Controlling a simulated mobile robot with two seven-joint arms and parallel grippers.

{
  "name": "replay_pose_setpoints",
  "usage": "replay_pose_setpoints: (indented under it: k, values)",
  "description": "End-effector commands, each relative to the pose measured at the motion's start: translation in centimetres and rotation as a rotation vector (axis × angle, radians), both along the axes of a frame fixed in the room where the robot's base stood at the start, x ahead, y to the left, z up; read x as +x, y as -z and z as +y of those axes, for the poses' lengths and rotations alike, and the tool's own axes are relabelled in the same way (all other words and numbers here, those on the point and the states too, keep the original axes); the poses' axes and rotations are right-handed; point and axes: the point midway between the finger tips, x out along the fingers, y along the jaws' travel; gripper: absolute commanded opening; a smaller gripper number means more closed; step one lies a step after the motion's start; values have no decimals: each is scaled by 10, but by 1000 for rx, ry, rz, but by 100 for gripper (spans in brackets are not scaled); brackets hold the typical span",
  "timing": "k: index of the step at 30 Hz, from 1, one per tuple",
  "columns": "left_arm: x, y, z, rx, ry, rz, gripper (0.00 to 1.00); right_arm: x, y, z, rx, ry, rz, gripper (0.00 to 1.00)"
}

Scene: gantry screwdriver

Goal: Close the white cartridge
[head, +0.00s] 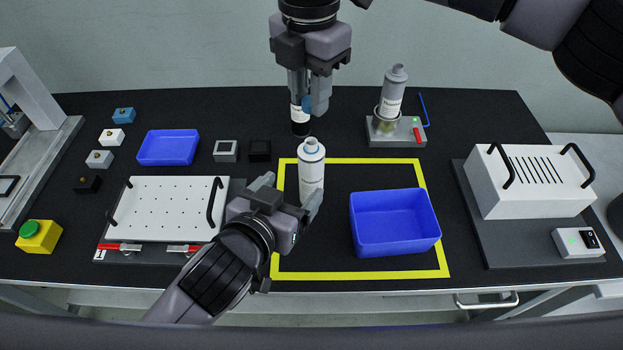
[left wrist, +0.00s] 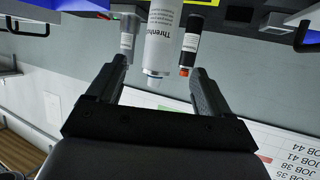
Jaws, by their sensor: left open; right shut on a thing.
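The white cartridge (head: 311,178) stands upright inside the yellow outline, a blue ring around its top end. In the left wrist view the labelled white cartridge (left wrist: 161,38) appears upside down beyond my fingers, its top bare of a cap. My left gripper (head: 293,196) is open, its fingers at the cartridge's lower body; in the left wrist view the open fingers (left wrist: 160,88) are on either side. My right gripper (head: 309,104) points down above and behind the cartridge, shut on a small blue piece, apparently the cap (head: 307,102). It is apart from the cartridge.
A black cartridge (head: 300,128) stands behind, partly hidden by my right gripper. A grey cartridge (head: 392,95) stands in a holder (head: 378,137) at back right. A blue bin (head: 396,240) is right of the white cartridge. A perforated white plate (head: 160,207) lies left.

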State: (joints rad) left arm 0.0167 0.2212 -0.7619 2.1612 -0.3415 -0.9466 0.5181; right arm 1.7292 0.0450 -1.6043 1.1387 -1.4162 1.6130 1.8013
Motion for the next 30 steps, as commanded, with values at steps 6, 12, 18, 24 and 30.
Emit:
replay_pose_setpoints:
  k: [6,12,18,24,30]
  values:
    - [22,9,-10,1,0,0,80,0,0,0,0,0,0,2]
    - [49,21,-21,1,0,0,80,0,0,0,0,0,0,2]
    - [73,32,-30,1,0,1,80,0,0,0,0,0,0,2]
    - [90,40,-38,0,0,0,80,0,0,0,0,0,0,2]
    - [98,44,-41,0,0,0,80,0,0,0,0,0,0,2]
